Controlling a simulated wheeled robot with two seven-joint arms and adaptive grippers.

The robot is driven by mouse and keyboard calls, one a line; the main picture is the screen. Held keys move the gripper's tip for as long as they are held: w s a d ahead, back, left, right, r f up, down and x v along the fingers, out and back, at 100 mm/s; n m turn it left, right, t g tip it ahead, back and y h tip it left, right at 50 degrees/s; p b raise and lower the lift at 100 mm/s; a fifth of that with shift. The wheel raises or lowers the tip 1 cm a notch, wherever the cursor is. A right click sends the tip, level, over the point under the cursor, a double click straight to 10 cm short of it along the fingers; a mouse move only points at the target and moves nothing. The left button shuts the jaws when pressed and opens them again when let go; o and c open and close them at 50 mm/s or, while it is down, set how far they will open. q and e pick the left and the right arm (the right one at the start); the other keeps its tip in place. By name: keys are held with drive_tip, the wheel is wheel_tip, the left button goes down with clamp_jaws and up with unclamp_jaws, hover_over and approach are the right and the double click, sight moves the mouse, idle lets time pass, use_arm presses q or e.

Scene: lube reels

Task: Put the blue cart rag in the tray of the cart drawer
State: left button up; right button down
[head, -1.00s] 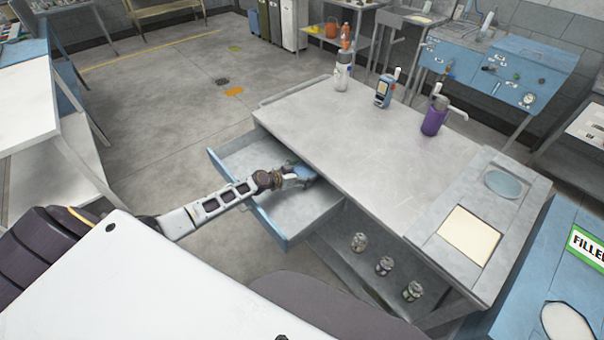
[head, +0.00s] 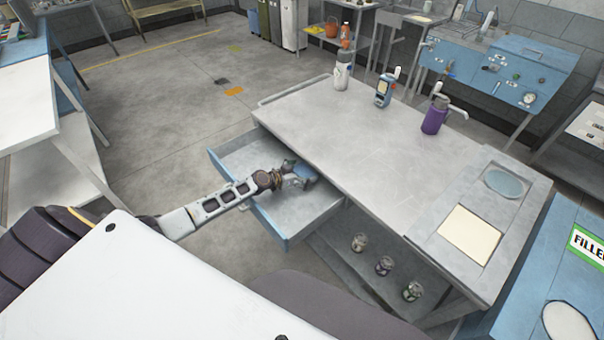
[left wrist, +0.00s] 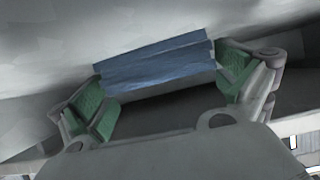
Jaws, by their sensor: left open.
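The open cart drawer (head: 287,234) with its grey tray floor (head: 300,212) juts out from the left side of the cart (head: 345,150). My left gripper (head: 296,169) is over the drawer's inner end, close to the cart top's edge. The blue cart rag (head: 304,175) is at its fingers. In the left wrist view the folded rag (left wrist: 158,64) lies between the green finger pads of my open left gripper (left wrist: 165,85), with a dark shadow below it. I cannot tell whether the rag rests on the tray floor. My right gripper is not in view.
A spray bottle (head: 342,72), a blue handheld device (head: 383,92) and a purple pump bottle (head: 434,115) stand on the cart top. Several jars (head: 384,265) stand on the lower shelf. The front part of the drawer tray is clear.

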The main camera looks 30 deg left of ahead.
sight(303, 172)
use_arm(q)
drive_tip(key=shift+r, duration=0.2)
drive_tip(key=shift+v, duration=3.7)
